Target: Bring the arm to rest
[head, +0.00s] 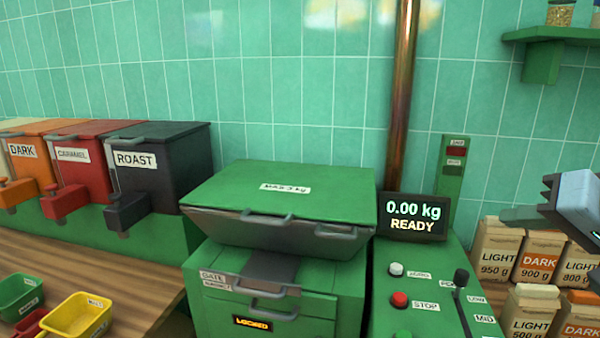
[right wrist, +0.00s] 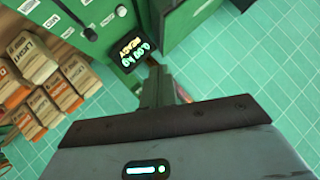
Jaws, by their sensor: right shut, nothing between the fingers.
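My right gripper (head: 518,215) comes in at the right edge of the head view, above and in front of several paper bags. Its fingers also show in the right wrist view (right wrist: 158,86); they are together with nothing between them. The gripper is in the air, and I see it holding nothing. The rest of the right arm is mostly outside the head view. My left gripper is not in view.
A green machine (head: 218,300) with a closed lid (head: 240,195) stands in the middle. A display (head: 412,216) reads 0.00 kg, READY. Labelled bins (head: 160,165) and small trays (head: 78,316) are at left. Coffee bags (head: 540,262) stand at right, below a shelf (head: 545,34).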

